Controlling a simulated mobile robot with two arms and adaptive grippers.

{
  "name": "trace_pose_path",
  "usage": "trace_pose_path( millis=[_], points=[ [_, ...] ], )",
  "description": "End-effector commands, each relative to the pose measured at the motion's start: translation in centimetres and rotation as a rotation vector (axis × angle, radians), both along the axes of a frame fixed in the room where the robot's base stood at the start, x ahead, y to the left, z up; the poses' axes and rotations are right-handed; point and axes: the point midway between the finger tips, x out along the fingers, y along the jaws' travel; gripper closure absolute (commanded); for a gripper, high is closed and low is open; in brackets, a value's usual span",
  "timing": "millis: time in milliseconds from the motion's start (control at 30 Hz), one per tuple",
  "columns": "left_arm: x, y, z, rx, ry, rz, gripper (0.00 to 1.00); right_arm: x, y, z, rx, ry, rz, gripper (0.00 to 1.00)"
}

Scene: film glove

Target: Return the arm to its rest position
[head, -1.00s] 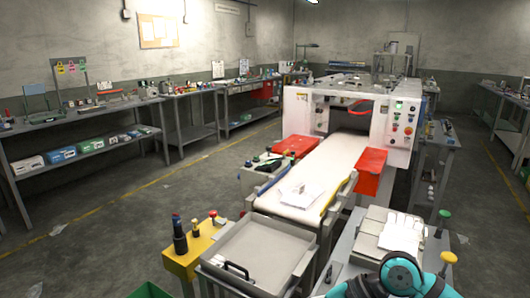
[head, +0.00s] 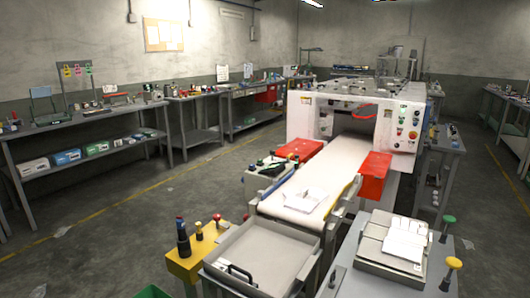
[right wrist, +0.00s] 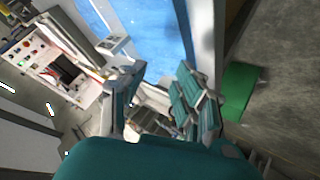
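In the right wrist view, my right gripper (right wrist: 158,82) has its two teal and grey fingers spread apart. I see no object held between them; background clutter shows through the gap. The head view shows neither of my arms, so the right gripper's place over the room cannot be told from there. My left gripper is in neither view.
A conveyor machine (head: 345,120) has a belt (head: 335,165) with papers on it. In front are a grey tray (head: 262,262) and a yellow control box (head: 197,250). A side table (head: 425,270) carries papers. Shelved benches (head: 90,128) line the left wall. Floor (head: 130,235) is open at left.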

Motion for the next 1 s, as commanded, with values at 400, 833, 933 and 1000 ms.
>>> trace_pose_path(
  millis=[400,833,933,1000],
  points=[
    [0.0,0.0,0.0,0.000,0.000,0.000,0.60,-13.0,1.2,-6.6,0.289,0.512,-0.276,0.68],
    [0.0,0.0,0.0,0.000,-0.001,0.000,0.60,-11.3,1.5,-21.3,0.267,0.564,-0.270,0.68],
    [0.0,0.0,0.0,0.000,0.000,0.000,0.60,-12.2,1.5,-26.4,0.261,0.586,-0.269,0.68],
    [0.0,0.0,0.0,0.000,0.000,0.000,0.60,-13.4,1.3,-30.3,0.255,0.602,-0.269,0.68]
  ],
)
